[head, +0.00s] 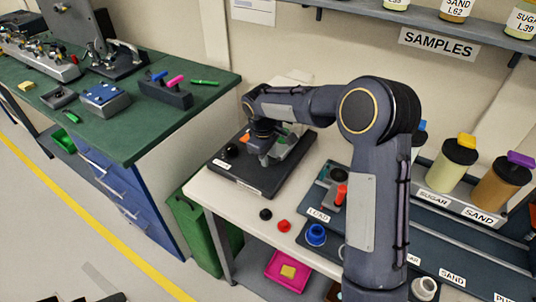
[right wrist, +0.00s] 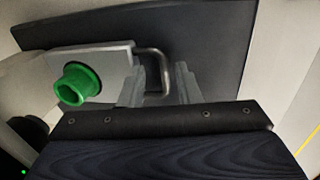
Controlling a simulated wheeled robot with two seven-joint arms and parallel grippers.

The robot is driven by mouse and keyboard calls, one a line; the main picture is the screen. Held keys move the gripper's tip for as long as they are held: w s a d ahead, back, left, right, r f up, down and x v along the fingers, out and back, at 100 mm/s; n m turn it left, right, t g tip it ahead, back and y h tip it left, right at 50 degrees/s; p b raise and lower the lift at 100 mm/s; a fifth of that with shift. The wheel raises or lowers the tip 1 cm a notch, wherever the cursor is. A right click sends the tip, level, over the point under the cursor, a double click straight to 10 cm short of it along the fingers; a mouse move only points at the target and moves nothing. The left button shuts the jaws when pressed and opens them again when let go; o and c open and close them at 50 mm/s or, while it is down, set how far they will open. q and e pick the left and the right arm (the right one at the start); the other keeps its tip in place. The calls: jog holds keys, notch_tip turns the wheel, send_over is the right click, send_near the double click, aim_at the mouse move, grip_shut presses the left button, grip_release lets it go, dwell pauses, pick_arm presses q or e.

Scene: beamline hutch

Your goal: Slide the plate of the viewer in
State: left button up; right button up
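The viewer (head: 240,182) is a dark, flat-based device with a label on its front edge, standing at the back left of the pale bench. A light grey plate (right wrist: 108,60) with a green round knob (right wrist: 78,84) and a bent metal handle (right wrist: 166,72) shows in the right wrist view. My right gripper (head: 263,152) is down over the viewer and hides part of it in the head view. In the wrist view its fingers (right wrist: 160,86) are apart, one on each side of the handle bar, with a gap visible. My left gripper is not in view.
Black and red caps (head: 284,226) and a blue ring-shaped piece (head: 316,234) lie on the bench in front. A dark tray (head: 335,215) and sample bottles (head: 452,165) stand to the right. A green-topped bench (head: 130,140) stands left, across a gap.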

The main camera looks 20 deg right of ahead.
notch_tip(320, 180, up, 8)
jog(key=a, duration=0.1)
jog(key=shift+s+f, duration=0.15)
jog(key=shift+s, duration=0.25)
jog(key=s+d+r+m+t+y, duration=0.1)
jog(key=s+d+r+m, duration=0.15)
jog(key=s, duration=0.55)
jog(key=s+d+r+m+t+y, duration=0.1)
jog(key=s+r+y, duration=0.15)
jog(key=s, duration=0.55)
jog(key=s+a+f+m+t+y, duration=0.1)
jog(key=s+a+f+m, duration=0.1)
jog(key=s, duration=0.6)
jog(key=s+a+f+m+t+y, duration=0.1)
jog(key=s+a+f+m, duration=0.1)
jog(key=s, duration=0.6)
jog(key=shift+m, duration=0.75)
